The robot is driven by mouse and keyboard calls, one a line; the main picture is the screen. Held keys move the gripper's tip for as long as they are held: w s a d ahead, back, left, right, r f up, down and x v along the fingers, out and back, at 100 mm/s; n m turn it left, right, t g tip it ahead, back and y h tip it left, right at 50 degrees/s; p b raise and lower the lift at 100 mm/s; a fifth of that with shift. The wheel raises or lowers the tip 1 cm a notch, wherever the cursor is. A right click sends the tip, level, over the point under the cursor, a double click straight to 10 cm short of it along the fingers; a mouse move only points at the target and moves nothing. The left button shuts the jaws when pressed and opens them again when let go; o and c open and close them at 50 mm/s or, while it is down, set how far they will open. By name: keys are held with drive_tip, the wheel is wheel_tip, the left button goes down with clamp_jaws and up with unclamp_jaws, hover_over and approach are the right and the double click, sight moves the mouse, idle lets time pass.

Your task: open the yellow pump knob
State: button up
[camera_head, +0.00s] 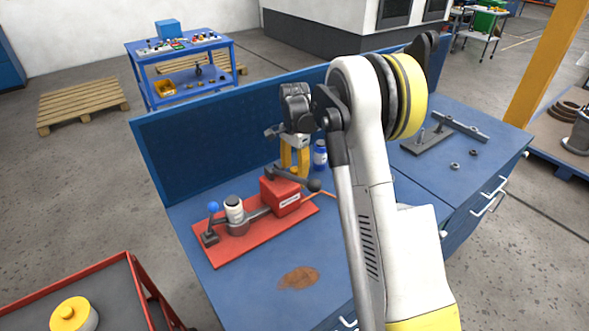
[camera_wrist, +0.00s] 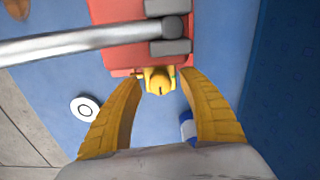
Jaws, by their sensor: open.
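The yellow pump knob (camera_wrist: 158,82) shows in the wrist view at the end of the red pump body (camera_wrist: 112,60). It lies between my gripper's two yellow fingertips (camera_wrist: 160,76), with a visible gap on each side. My gripper is open and holds nothing. In the head view my gripper (camera_head: 293,171) points down just behind the red pump block (camera_head: 280,196). The knob is hidden there.
A blue bottle (camera_head: 320,155) stands close beside my gripper, and it also shows near the right finger in the wrist view (camera_wrist: 187,125). A blue back panel (camera_head: 220,130) rises behind the bench. The bench front is mostly clear.

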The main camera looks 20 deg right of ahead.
sight(294, 169)
wheel_tip(294, 169, up, 12)
idle(0.5)
drive_tip(key=shift+a, duration=0.1)
